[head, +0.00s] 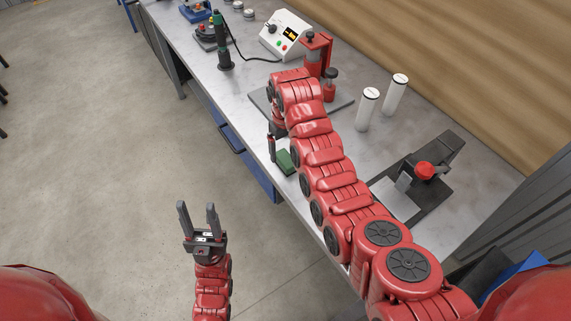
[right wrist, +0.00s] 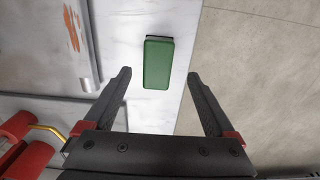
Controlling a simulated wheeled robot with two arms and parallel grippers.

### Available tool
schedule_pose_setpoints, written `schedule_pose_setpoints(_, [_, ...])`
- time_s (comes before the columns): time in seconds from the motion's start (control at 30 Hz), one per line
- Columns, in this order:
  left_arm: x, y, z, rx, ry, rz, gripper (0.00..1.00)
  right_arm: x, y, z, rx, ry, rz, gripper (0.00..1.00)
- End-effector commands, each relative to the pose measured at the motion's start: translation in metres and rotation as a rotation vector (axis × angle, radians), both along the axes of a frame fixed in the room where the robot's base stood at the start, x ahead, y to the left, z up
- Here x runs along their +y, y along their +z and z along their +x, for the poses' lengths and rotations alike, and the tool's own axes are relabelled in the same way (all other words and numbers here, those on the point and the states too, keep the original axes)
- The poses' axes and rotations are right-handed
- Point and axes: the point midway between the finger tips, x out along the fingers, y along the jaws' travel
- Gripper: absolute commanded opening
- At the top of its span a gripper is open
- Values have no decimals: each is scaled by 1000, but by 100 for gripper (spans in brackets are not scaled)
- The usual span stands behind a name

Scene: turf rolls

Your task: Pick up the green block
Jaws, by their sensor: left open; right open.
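The green block (head: 286,161) lies on the light workbench near its front edge in the head view, beside my right arm. In the right wrist view the green block (right wrist: 158,62) lies close to the bench edge, ahead of my open right gripper (right wrist: 160,75) and between the lines of its two fingers. Nothing is between the fingers' grip surfaces. In the head view my right gripper (head: 271,142) is partly hidden by its arm and points down beside the block. My left gripper (head: 198,212) is open and empty over the floor, away from the bench.
The workbench (head: 185,37) holds a red press (head: 317,50), two white cylinders (head: 368,107), a white control box (head: 285,36) and a dark device with a red knob (head: 425,170). A blue drawer (head: 232,140) is below the front edge.

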Motion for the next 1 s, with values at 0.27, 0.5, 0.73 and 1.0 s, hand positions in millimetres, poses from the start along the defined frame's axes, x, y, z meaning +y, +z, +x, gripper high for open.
schedule_pose_setpoints(0.27, [0, 23, 0, 0, 0, 0, 50, -1, -17, 2, 5, 1, -1, 90])
schedule_pose_setpoints(0.5, [0, 34, 0, 0, 0, 0, 50, -2, -45, 3, 5, 0, -2, 90])
schedule_pose_setpoints(0.73, [0, 35, 0, 0, 0, 0, 50, -1, -53, 3, 1, -1, 0, 90])
schedule_pose_setpoints(1.0, [0, 35, 0, 0, 0, 0, 50, -1, -53, 3, 1, 0, 1, 72])
